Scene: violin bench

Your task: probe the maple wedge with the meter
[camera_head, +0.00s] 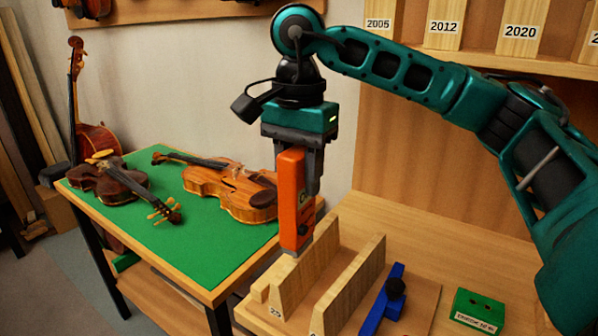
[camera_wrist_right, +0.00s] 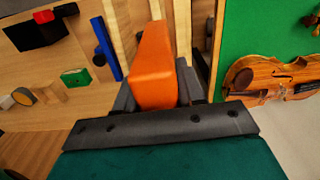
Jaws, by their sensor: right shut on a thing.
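My right gripper (camera_head: 306,182) is shut on an orange meter (camera_head: 292,200), which it holds upright above the workbench. The meter also fills the middle of the right wrist view (camera_wrist_right: 155,65). Its lower end is at the top of the front-left wooden wedge (camera_head: 290,283), whose end label seems to read 25. I cannot tell whether they touch. A second pale wedge (camera_head: 350,285) stands to its right, its label cut off by the frame. I cannot tell from the labels which one is maple. My left gripper is not in view.
A blue clamp-like tool (camera_head: 383,300) and a labelled green block (camera_head: 478,310) lie right of the wedges. Two violins (camera_head: 232,188) (camera_head: 115,180) lie on a green-topped table at left. Dated wood pieces (camera_head: 444,22) stand on a shelf behind. The bench's back right is clear.

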